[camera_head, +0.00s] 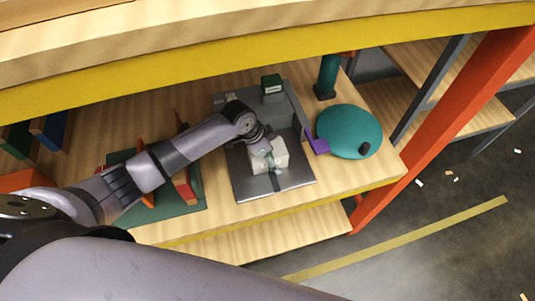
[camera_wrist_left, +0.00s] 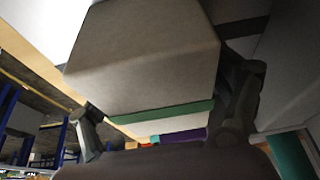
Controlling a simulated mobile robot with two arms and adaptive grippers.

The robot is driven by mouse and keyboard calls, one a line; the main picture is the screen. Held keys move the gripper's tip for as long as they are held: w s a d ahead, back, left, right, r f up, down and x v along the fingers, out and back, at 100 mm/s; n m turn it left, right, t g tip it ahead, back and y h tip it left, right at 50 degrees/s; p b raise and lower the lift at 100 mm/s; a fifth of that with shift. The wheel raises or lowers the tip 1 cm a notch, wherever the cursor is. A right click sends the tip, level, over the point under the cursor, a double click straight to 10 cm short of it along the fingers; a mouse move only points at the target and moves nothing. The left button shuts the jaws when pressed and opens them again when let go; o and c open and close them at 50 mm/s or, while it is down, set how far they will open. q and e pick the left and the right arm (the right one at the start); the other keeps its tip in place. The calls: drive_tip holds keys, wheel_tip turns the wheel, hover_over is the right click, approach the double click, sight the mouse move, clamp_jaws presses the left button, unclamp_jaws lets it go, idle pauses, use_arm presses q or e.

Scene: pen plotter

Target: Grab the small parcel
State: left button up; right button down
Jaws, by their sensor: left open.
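The small parcel (camera_head: 270,158) is a pale box with a dark green band. It rests on a dark grey plate (camera_head: 300,182) on the wooden shelf. My left gripper (camera_head: 262,149) is at the parcel, partly in front of it. In the left wrist view the parcel (camera_wrist_left: 145,50) fills the upper middle, between the two fingers of my left gripper (camera_wrist_left: 165,112), which are open. Whether either finger touches the parcel I cannot tell. My right gripper is not in view.
A grey unit with a green-topped box (camera_head: 271,86) stands behind the plate. A teal disc (camera_head: 348,131) and a purple piece (camera_head: 316,141) are at the right. Upright dividers on a green mat (camera_head: 190,213) stand left. A yellow-edged shelf (camera_head: 200,70) overhangs the back.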

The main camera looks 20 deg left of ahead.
use_arm(q)
drive_tip(key=shift+f, duration=0.25)
idle(0.3)
drive_tip(key=c, duration=1.5)
